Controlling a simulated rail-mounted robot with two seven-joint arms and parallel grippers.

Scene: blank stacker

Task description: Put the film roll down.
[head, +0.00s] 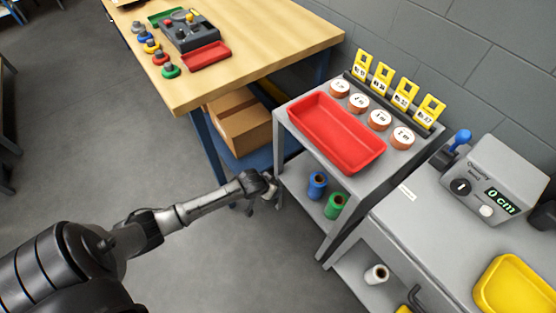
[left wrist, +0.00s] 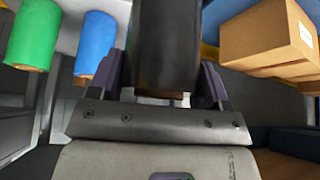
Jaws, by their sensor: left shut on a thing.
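My left gripper (head: 265,190) reaches in beside the left side of the grey cart, low near its lower shelf. In the left wrist view a dark, nearly black film roll (left wrist: 167,45) stands between the two fingers of my left gripper (left wrist: 166,85), which is shut on it. In the head view the held roll cannot be made out clearly. A blue roll (head: 317,184) and a green roll (head: 335,206) stand on the cart's lower shelf (head: 304,196). They also show in the left wrist view, green (left wrist: 34,35) and blue (left wrist: 95,45). My right gripper is not in view.
A red tray (head: 340,165) and several labelled discs sit on the cart top. A cardboard box (head: 240,122) lies under the wooden table (head: 255,60). A white roll (head: 376,274) stands under the grey bench with the display machine (head: 495,180). The floor left of the cart is clear.

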